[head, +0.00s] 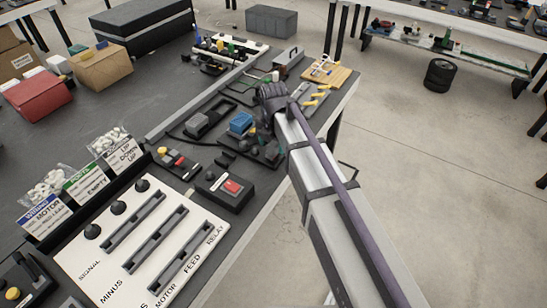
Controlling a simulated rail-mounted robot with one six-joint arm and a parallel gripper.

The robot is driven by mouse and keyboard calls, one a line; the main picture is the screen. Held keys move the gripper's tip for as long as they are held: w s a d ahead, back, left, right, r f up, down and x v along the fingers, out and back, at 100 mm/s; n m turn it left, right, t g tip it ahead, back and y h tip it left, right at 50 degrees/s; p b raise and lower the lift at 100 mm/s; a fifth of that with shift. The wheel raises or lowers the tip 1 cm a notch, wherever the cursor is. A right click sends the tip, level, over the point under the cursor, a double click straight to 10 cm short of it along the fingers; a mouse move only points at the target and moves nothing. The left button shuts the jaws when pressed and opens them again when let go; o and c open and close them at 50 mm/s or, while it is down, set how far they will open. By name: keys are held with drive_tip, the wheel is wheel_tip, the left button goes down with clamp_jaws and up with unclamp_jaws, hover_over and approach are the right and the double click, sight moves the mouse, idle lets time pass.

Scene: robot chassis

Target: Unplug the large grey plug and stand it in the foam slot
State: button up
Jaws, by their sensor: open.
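My arm reaches in from the lower right, and my gripper (268,112) is over the right side of the bench, close to a blue block (240,123). It is open; its fingertips are small and dark here, and I see nothing held. A grey block (197,123) with a black cable beside it lies left of the gripper; it may be the large grey plug, but I cannot tell for sure. I cannot pick out the foam slot. My gripper and arm hide part of the bench edge behind them.
A white panel (85,262) with slots and black knobs fills the bench front. A black box with a red button (232,187) stands near the right edge. A wooden board (327,72) lies beyond the gripper. Bins and boxes (38,97) stand at left.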

sight(273, 143)
drive_tip(key=shift+f, duration=0.1)
drive_tip(key=c, duration=1)
wheel_tip(273, 143, up, 10)
drive_tip(key=p, duration=1)
drive_tip(key=shift+p, duration=0.35)
drive_tip(key=shift+a, duration=0.15)
drive_tip(key=a+f+b, duration=0.4)
drive_tip(key=a, duration=1)
drive_tip(key=shift+s+a, duration=0.4)
drive_tip(key=shift+s, duration=0.05)
